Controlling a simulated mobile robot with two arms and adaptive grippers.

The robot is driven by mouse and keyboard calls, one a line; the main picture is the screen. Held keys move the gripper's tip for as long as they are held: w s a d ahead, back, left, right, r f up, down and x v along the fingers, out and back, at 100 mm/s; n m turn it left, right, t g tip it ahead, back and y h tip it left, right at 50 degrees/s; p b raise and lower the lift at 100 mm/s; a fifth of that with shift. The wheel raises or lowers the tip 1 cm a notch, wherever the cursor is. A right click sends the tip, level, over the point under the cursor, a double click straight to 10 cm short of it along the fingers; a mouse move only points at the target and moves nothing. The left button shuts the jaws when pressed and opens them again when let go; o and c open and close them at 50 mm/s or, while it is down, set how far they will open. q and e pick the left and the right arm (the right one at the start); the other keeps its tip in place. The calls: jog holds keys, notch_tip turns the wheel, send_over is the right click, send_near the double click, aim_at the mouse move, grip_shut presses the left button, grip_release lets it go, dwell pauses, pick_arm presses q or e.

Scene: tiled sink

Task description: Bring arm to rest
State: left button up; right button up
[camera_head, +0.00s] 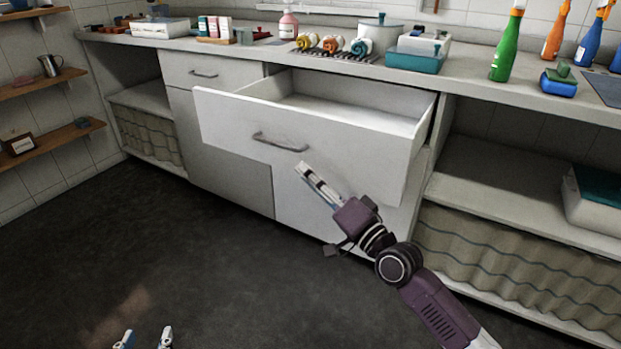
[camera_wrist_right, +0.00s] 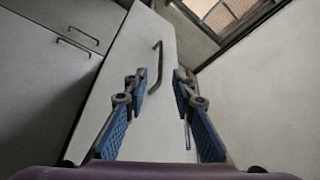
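My right gripper (camera_head: 318,184) is in front of the open drawer (camera_head: 330,130), just below and right of its handle (camera_head: 280,142). In the right wrist view, my right gripper (camera_wrist_right: 162,90) has its two blue-padded fingers apart with nothing between them. The drawer handle (camera_wrist_right: 150,78) shows beyond the fingertips, apart from them. My left gripper (camera_head: 146,338) shows only as two fingertips at the bottom edge of the head view, over the dark floor. Its fingertips are apart, with nothing seen between them. The purple right arm (camera_head: 400,265) comes in from the lower right.
The drawer is pulled well out and looks empty. The counter (camera_head: 465,75) above holds a pot (camera_head: 380,32), rolled towels (camera_head: 333,44), a green spray bottle (camera_head: 506,48) and other items. A curtained shelf (camera_head: 510,260) stands right of the drawer. The dark floor (camera_head: 150,260) at left is clear.

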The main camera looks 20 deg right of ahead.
jog(key=shift+s, duration=0.15)
dwell(0.3)
